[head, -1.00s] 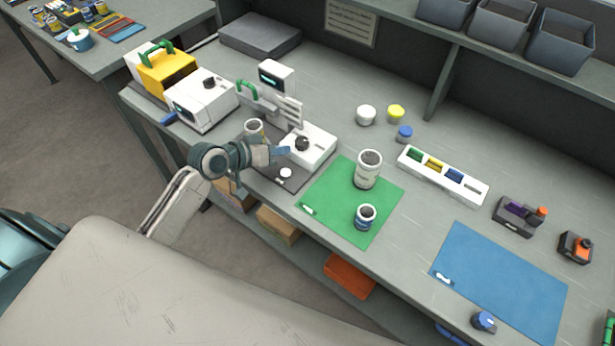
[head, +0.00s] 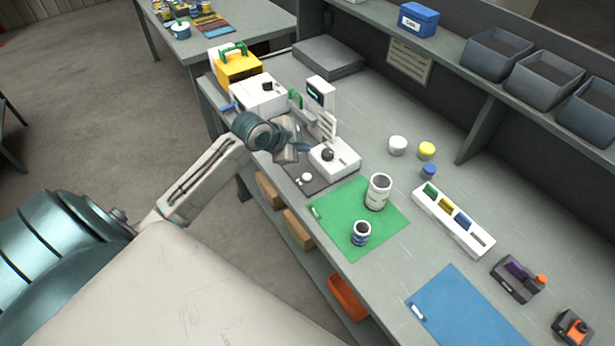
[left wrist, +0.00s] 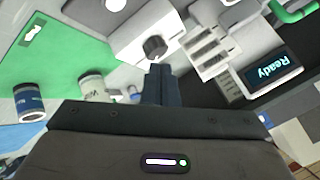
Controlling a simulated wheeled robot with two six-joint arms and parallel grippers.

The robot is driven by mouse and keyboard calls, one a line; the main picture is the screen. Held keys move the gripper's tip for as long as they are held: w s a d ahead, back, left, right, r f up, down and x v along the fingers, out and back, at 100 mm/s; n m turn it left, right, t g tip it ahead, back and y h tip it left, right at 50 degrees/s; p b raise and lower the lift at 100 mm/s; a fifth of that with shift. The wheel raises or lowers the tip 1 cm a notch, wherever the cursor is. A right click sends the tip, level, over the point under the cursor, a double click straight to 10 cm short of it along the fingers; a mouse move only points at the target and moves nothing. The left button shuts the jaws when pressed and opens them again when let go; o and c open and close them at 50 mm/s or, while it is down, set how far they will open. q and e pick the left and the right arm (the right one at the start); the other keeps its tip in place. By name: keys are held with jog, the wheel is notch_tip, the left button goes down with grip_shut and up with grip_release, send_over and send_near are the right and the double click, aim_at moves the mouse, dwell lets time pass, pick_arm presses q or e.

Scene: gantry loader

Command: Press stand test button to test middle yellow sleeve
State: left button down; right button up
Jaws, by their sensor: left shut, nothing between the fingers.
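A white test stand (head: 345,160) with a dark round knob (head: 328,155) and an upright display (head: 320,92) stands left of the green mat. In the left wrist view the display (left wrist: 272,68) reads "Ready" and the knob (left wrist: 155,47) lies just beyond my fingertips. My left gripper (head: 303,147) is shut and empty, close to the knob's left side; contact cannot be told. A small white round piece (head: 306,178) sits on the dark pad in front. A yellow piece (head: 446,208) sits between green and blue ones in a white rack (head: 478,242). My right gripper is out of view.
On the green mat (head: 340,205) stand a tall light can (head: 378,192) and a small blue-banded can (head: 361,233). A white box (head: 258,95) is left of the stand. A blue mat (head: 465,315) lies at right.

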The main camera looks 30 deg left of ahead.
pick_arm(q)
jog(key=b, duration=0.7)
send_over(304, 178)
notch_tip(304, 178, down, 7)
jog(key=shift+f, duration=0.75)
jog(key=shift+a+f, duration=0.1)
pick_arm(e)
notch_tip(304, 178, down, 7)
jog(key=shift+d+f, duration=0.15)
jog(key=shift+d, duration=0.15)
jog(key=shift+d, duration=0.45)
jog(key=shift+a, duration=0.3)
pick_arm(q)
jog(key=shift+f, duration=0.4)
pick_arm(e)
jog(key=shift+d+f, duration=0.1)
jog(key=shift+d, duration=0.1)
